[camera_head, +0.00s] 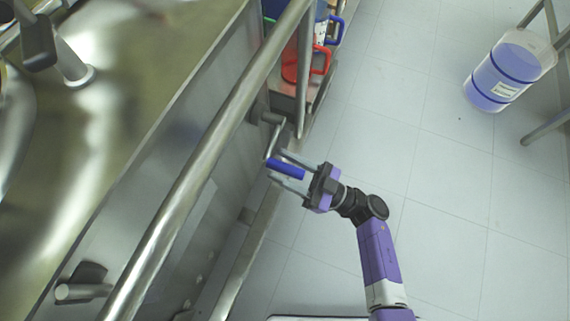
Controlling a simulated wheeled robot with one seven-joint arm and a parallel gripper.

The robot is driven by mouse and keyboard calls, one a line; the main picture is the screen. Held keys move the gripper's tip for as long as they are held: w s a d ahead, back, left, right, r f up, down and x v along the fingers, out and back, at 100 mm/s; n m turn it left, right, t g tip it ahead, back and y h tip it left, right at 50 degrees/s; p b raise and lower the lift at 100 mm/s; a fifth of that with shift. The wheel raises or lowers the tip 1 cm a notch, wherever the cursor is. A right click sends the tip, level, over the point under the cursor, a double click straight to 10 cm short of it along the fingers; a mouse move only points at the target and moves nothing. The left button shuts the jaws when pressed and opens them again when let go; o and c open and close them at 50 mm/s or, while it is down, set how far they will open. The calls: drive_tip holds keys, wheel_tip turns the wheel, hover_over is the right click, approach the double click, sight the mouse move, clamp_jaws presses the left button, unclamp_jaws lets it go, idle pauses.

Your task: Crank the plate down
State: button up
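A crank with a bent metal arm and a blue handle (287,168) sticks out from the side of the steel reactor frame (205,190). My gripper (280,170) reaches in from the right, with one finger above and one below the blue handle in the picture. The fingers are spread, with visible space between them and the handle. Whether either finger touches the handle is hard to tell. The plate is not clearly identifiable in this view.
A metal rail (190,185) runs diagonally left of my gripper. Red (291,66) and blue-handled containers stand behind the crank. A clear container with blue bands (497,78) stands at upper right by metal legs. The tiled floor (440,170) between is clear.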

clamp_jaws()
